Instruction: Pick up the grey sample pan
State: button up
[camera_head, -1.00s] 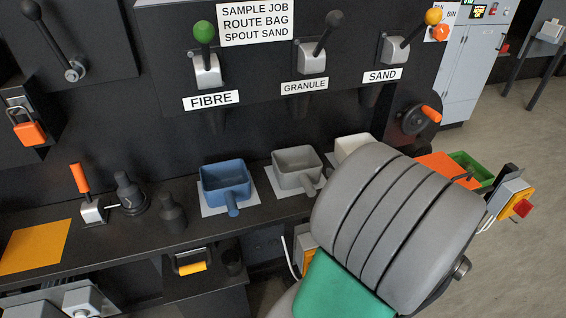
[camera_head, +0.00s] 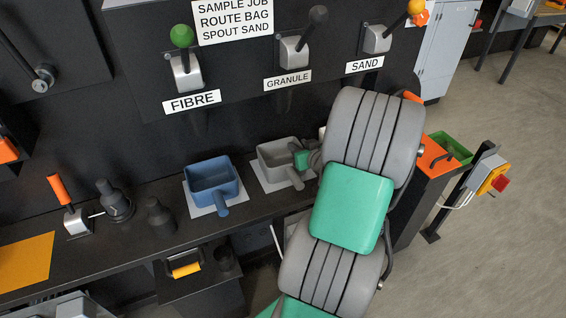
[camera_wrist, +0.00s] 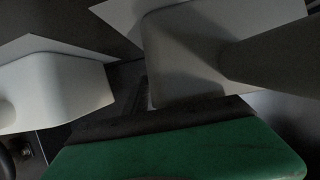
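The grey sample pan (camera_head: 276,153) sits on a white square on the dark bench, between a blue pan (camera_head: 211,180) and a mostly hidden whitish pan. Its handle points toward the front right. My gripper (camera_head: 302,159) is at the right side of the grey pan, close to its handle; my arm hides most of it. In the wrist view the grey pan (camera_wrist: 185,50) and its thick handle fill the upper right, and the whitish pan (camera_wrist: 60,88) is at left. One green finger with a dark edge spans the bottom. The finger gap and any contact cannot be made out.
Levers labelled FIBRE (camera_head: 186,65), GRANULE and SAND are on the panel above. An orange-handled lever (camera_head: 62,195) and dark fittings stand left on the bench. A green tray (camera_head: 450,147) and a red button on a yellow box (camera_head: 495,180) are at right.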

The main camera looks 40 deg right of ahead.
jog(key=shift+c, duration=0.3)
grip_shut()
dwell(1.1)
